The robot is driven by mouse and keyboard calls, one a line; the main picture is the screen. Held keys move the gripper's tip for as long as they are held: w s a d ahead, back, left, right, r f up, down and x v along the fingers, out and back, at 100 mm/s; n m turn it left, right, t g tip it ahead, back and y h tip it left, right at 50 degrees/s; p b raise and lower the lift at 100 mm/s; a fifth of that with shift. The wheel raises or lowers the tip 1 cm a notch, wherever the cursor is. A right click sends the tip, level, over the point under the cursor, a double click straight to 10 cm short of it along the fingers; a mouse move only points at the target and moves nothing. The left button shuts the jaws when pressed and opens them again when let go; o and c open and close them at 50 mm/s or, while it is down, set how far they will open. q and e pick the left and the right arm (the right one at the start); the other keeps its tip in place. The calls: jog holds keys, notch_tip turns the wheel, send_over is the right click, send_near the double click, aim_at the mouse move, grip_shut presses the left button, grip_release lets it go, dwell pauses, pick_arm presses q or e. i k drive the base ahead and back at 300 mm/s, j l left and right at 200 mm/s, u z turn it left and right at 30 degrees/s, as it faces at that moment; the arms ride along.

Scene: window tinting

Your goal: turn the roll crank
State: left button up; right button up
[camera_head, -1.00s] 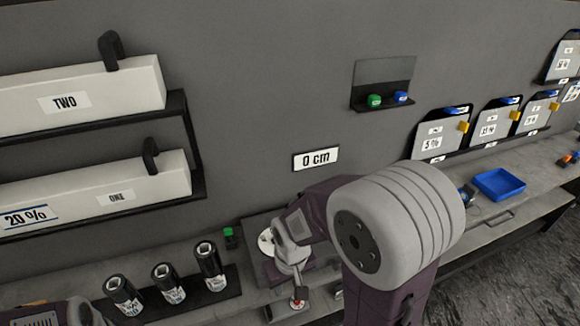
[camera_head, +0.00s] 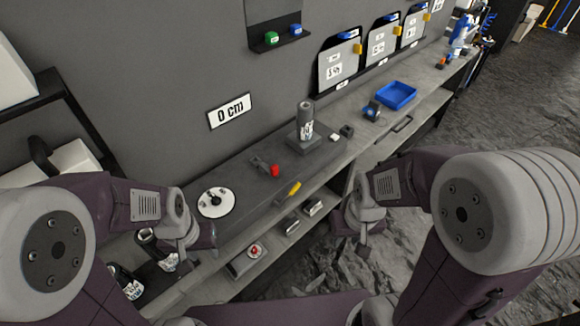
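A white disc with a dark centre (camera_head: 215,202), which may be the roll crank, lies flat on the long grey bench unit. No separate crank handle can be made out. My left gripper (camera_head: 197,246) hangs beside the disc, at its lower left in the picture, apart from it. My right gripper (camera_head: 354,236) hangs in front of the bench over the dark floor, away from the disc. Both grippers look empty, but their finger gaps are too small to read.
A dark canister (camera_head: 305,122) stands upright on a block on the bench. A red part (camera_head: 275,170) and a yellow tool (camera_head: 294,189) lie nearer the disc. A blue tray (camera_head: 396,95) is farther right. Dark canisters (camera_head: 125,281) stand at lower left, partly hidden by my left arm.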

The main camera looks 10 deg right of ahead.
aim_at(263, 168)
jog(key=i+l, duration=0.25)
jog(key=l, duration=0.4)
jog(key=i+l, duration=0.2)
jog(key=l, duration=0.5)
jog(key=i+l+z, duration=0.1)
jog(key=i+l, duration=0.15)
jog(key=l, duration=0.4)
jog(key=i+l, duration=0.25)
jog(key=l, duration=0.4)
jog(key=i+l, duration=0.25)
jog(key=l, duration=0.4)
jog(key=i+l+z, duration=0.1)
jog(key=i+l, duration=0.15)
jog(key=l, duration=0.35)
jog(key=i+l, duration=0.25)
jog(key=l, duration=0.4)
jog(key=i+l, duration=0.3)
jog(key=l, duration=0.3)
jog(key=u, duration=3.05)
